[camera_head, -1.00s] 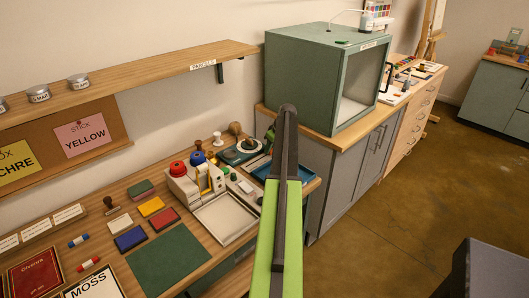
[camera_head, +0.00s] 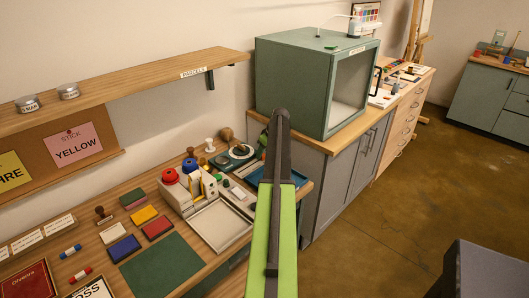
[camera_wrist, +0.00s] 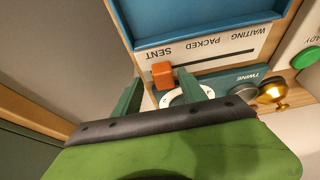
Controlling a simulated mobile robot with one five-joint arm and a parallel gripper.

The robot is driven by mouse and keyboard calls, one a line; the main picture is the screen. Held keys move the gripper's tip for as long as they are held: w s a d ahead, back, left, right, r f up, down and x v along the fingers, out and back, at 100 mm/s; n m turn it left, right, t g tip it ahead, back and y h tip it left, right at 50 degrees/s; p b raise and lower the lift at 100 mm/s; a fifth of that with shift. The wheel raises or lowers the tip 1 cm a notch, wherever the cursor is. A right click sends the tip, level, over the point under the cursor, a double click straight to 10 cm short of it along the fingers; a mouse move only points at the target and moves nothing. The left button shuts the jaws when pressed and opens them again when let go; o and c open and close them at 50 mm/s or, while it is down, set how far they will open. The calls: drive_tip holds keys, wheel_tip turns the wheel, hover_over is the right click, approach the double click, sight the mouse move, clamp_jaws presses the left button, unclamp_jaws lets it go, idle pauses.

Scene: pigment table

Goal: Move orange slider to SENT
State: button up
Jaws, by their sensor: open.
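The orange slider (camera_wrist: 162,75) is a small block in the wrist view. It sits on a white label strip (camera_wrist: 218,52) printed WAITING, PACKED and SENT, seen upside down. The slider is at the strip's left end, beside the word SENT. My gripper (camera_wrist: 160,80) is open, with its two green fingers on either side of the slider. There are visible gaps between fingers and slider; contact cannot be made out. In the head view my arm covers this area, and I cannot pick out the slider or my fingers.
A blue tray (camera_wrist: 190,20) borders the strip in the wrist view. A round white dial (camera_wrist: 190,95), a TWINE label and a brass knob (camera_wrist: 272,93) are close to my fingers. In the head view a green cabinet (camera_head: 290,85) stands right behind my arm.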

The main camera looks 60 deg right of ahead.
drive_tip(key=p+v, duration=1.4)
drive_tip(key=v, duration=0.2)
drive_tip(key=shift+r, duration=0.25)
drive_tip(key=shift+s, duration=0.1)
